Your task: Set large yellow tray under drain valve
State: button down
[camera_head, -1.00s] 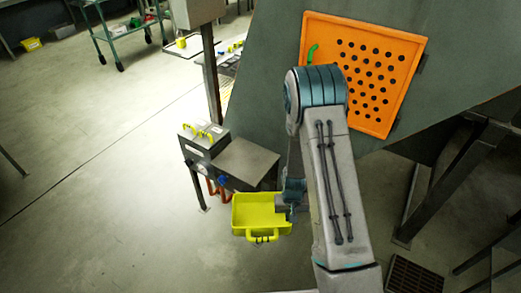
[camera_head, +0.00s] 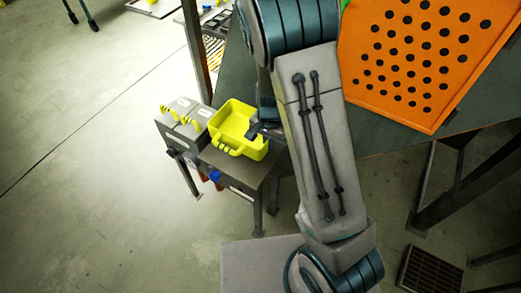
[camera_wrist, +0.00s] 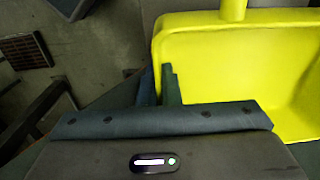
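The large yellow tray (camera_head: 220,121), an open box with a handle on its near side, appears over the flat top of a grey metal stand in the head view. I cannot tell whether it touches the stand. It also shows at the right of the wrist view (camera_wrist: 225,70). My gripper (camera_head: 262,131) is at the tray's right side. In the wrist view its fingers (camera_wrist: 160,88) straddle the tray wall, one inside and one outside. A blue knob (camera_head: 215,176) and red pipes show under the stand's edge; I cannot tell whether either is the drain valve.
The grey stand (camera_head: 240,173) carries boxes with yellow coiled parts (camera_head: 190,120). An orange perforated panel (camera_head: 420,60) is at the upper right. A dark post (camera_head: 195,50) rises behind the stand. A floor grate (camera_head: 435,270) lies lower right. Open floor is at left.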

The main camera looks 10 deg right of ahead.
aim_at(268, 161)
jog(key=shift+f+b, duration=0.5)
jog(key=shift+f, duration=2.45)
jog(key=shift+f, duration=0.2)
jog(key=c, duration=1.6)
grip_release()
jog(key=shift+c, duration=0.2)
jog(key=shift+r, duration=0.1)
